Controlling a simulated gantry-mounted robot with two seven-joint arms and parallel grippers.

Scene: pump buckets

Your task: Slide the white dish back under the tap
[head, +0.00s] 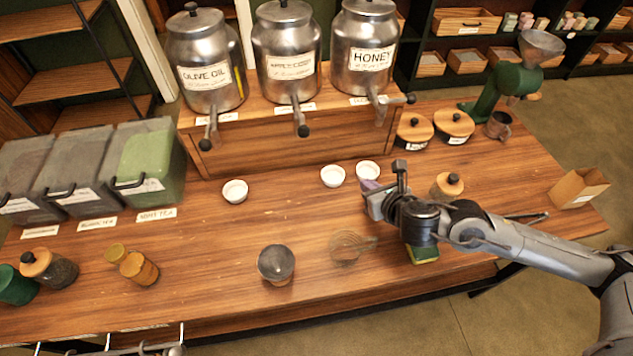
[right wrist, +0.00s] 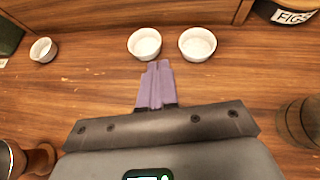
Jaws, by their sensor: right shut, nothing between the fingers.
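Three small white dishes stand on the wooden counter before the dispensers: a left dish (head: 235,190), a middle dish (head: 332,175) and a right dish (head: 368,170). In the right wrist view, the middle dish (right wrist: 144,44) and right dish (right wrist: 197,44) stand close together, apart; the left dish (right wrist: 43,50) is farther off. The taps are the olive oil tap (head: 207,143), middle tap (head: 302,130) and honey tap (head: 383,103). My right gripper (head: 370,185) is shut and empty, its purple fingertips (right wrist: 158,68) just in front of the middle and right dishes. My left gripper is out of view.
A wooden dispenser stand (head: 300,140) rises behind the dishes. A dark metal cup (head: 276,262), a strainer (head: 350,246) and a sponge (head: 423,254) lie nearer the front. A lidded jar (head: 447,185) is right of my gripper. Counter between left and middle dishes is clear.

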